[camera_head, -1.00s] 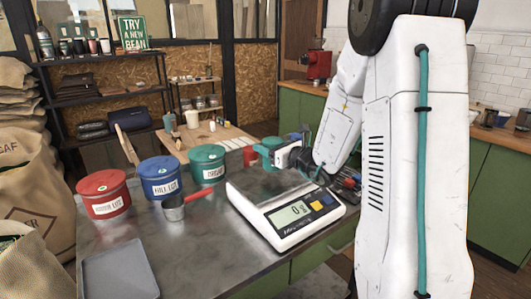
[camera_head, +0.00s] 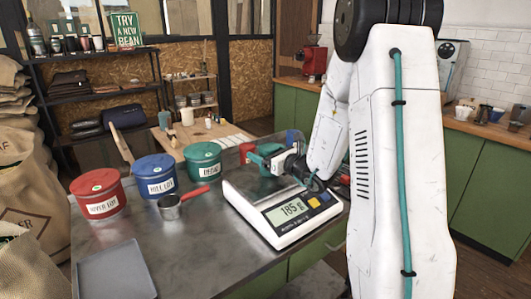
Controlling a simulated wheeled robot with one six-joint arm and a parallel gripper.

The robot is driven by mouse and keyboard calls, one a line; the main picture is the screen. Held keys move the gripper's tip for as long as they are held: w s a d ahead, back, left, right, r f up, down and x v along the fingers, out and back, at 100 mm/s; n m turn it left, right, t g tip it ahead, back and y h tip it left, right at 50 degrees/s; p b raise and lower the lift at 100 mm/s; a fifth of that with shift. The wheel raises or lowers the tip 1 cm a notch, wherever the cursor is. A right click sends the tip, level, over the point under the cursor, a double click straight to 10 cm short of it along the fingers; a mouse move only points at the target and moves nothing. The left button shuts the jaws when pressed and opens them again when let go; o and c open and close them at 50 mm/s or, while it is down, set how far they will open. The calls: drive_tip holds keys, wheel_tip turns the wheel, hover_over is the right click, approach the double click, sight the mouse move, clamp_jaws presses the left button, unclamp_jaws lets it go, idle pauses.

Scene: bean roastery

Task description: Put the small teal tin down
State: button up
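The small teal tin (camera_head: 265,155) is at the back of the scale's weighing plate, left of my gripper. My gripper (camera_head: 276,161) reaches in from the right and appears shut on the tin. Its fingertips are small and partly hidden, so the grip is hard to make out. The white digital scale (camera_head: 295,226) stands on the metal table and its display reads about 185. The tin appears to rest on the plate, though its bottom edge is not clear.
Red (camera_head: 97,197), blue (camera_head: 154,178) and large teal (camera_head: 203,161) lidded tins stand in a row left of the scale. A red-handled metal scoop (camera_head: 172,207) lies before them. A grey tray (camera_head: 116,268) is at the front left. Bare metal tabletop (camera_head: 200,248) lies between tray and scale.

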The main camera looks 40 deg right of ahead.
drive_tip(key=shift+r, duration=0.2)
hover_over(292, 185)
drive_tip(key=shift+w+d, duration=0.15)
drive_tip(key=shift+s+a, duration=0.2)
drive_tip(key=s+a+r+n+g+y, duration=0.35)
drive_tip(key=a+n, duration=0.35)
drive_tip(key=a, duration=0.3)
drive_tip(key=s+a+r+n+g+y, duration=0.2)
drive_tip(key=a+n+g+y, duration=0.4)
drive_tip(key=a, duration=0.4)
drive_tip(key=s+a+n+g+h, duration=0.3)
drive_tip(key=s+n+g, duration=0.1)
drive_tip(key=s+n, duration=0.35)
drive_tip(key=s+a+n+g+h, duration=0.4)
drive_tip(key=s+n, duration=0.3)
drive_tip(key=s, duration=0.1)
drive_tip(key=s+d+r+n+t+h, duration=0.1)
drive_tip(key=s+d+n+h, duration=0.3)
drive_tip(key=d+n+h, duration=0.2)
drive_tip(key=shift+d, duration=0.15)
